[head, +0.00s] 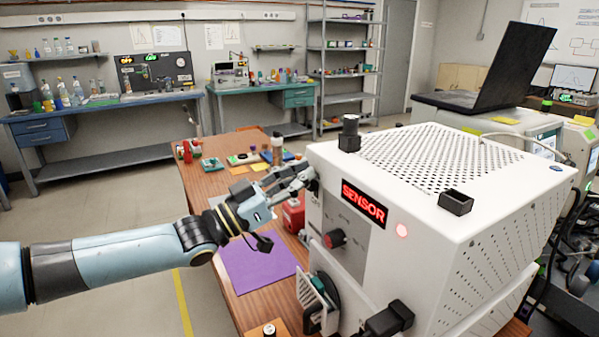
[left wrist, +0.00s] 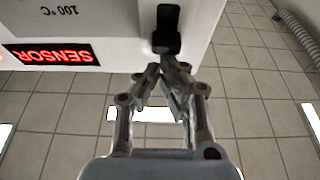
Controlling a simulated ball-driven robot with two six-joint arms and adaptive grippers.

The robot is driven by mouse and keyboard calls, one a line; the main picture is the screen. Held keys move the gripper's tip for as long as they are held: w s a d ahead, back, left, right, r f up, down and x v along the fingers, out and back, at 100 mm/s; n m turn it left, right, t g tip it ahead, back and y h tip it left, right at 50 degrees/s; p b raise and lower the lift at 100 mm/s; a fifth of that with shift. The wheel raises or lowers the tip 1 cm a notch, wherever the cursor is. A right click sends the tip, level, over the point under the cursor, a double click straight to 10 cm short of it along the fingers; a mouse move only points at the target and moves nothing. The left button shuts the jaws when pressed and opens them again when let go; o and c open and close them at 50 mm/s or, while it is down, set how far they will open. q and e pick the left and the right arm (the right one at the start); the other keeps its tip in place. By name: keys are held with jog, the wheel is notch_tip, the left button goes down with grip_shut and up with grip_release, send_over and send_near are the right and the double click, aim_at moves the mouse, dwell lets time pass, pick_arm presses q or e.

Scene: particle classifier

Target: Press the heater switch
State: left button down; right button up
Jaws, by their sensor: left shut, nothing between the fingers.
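In the left wrist view the SENSOR display (left wrist: 48,54) sits beside a grey panel marked 100°C (left wrist: 62,8). A black switch-like part (left wrist: 167,30) is at the machine's edge there. My left gripper (head: 308,176) is shut and empty at the machine's left edge. Its closed tips (left wrist: 160,72) are just below the black part; whether they touch it I cannot tell. My right gripper is out of view.
A purple mat (head: 258,265) lies on the wooden table (head: 190,185) below my left arm. Small items and a red box (head: 293,215) stand near the gripper. A black part (head: 349,134) rises from the machine's top corner. A laptop (head: 505,75) is behind.

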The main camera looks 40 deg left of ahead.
aim_at(308, 186)
pick_arm(q)
notch_tip(308, 186, down, 3)
jog(key=shift+f+b, duration=0.1)
jog(key=shift+b, duration=1.15)
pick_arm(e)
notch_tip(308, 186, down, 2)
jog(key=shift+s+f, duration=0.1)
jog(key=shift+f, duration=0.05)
pick_arm(q)
jog(key=shift+r, duration=0.25)
